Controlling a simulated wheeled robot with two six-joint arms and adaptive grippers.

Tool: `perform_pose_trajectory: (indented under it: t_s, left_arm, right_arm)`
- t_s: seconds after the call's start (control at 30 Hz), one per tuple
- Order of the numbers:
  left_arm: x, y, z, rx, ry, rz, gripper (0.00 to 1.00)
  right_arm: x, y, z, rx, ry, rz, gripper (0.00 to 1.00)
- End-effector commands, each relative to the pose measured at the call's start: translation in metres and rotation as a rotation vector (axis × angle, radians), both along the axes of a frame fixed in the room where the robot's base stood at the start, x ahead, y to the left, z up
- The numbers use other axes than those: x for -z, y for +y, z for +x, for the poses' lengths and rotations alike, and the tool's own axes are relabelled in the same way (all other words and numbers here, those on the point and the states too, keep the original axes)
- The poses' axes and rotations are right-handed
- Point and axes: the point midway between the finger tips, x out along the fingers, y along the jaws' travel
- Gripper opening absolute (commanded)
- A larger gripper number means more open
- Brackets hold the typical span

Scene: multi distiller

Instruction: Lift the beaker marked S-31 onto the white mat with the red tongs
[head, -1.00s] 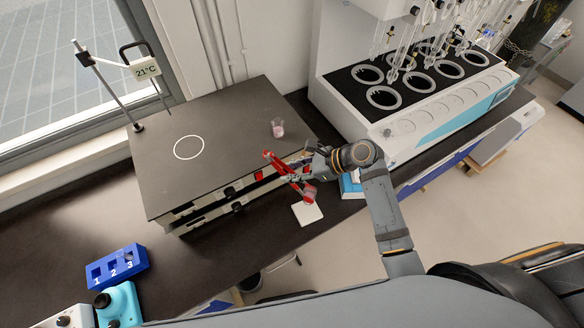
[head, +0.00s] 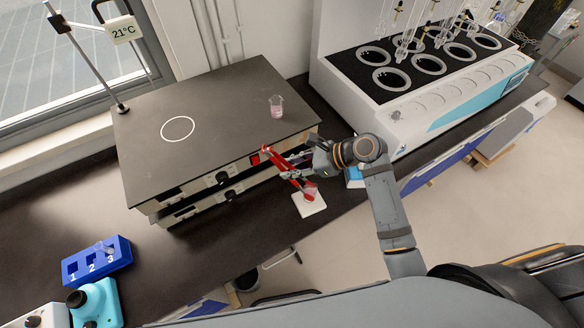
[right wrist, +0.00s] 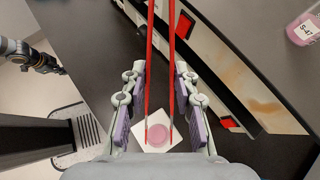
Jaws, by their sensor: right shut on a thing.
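My right gripper (head: 302,160) is shut on the red tongs (head: 281,167). In the right wrist view its fingers (right wrist: 162,105) stand on both sides of the red tong arms (right wrist: 148,70). A small beaker (head: 310,189) with pink contents is at the tong tips, over the white mat (head: 309,207). In the wrist view the beaker (right wrist: 154,134) appears as a pink disc between the tips, within the outline of the mat (right wrist: 143,147). Its marking is not readable, and I cannot tell if it touches the mat. What seems my left gripper (right wrist: 44,62) shows small at the wrist view's left edge.
Another pink beaker (head: 276,107), marked S-47 in the wrist view (right wrist: 304,28), stands on the dark hotplate top (head: 215,100). The distiller (head: 420,100) is at the right. A blue numbered rack (head: 97,262) stands at the lower left. Bare counter lies left of the mat.

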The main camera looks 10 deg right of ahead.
Motion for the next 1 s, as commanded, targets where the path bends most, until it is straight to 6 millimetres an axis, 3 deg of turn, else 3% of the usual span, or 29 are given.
perform_pose_trajectory:
  t_s: [0.23,0.27,0.83,1.0]
  left_arm:
    - [0.000,0.000,0.000,0.000,0.001,0.000,0.00]
    - [0.000,0.000,0.000,0.000,0.001,0.000,0.00]
    - [-0.001,0.000,0.000,0.000,0.001,0.000,0.00]
    - [-0.018,0.000,0.000,0.000,0.000,0.000,0.00]
  right_arm:
    - [-0.001,0.000,0.000,0.000,-0.002,0.000,0.00]
    - [-0.001,0.000,0.000,0.000,-0.002,0.000,0.28]
    - [-0.001,0.000,0.000,0.000,0.000,0.000,0.28]
    - [-0.014,0.000,0.000,0.001,0.000,0.001,0.28]
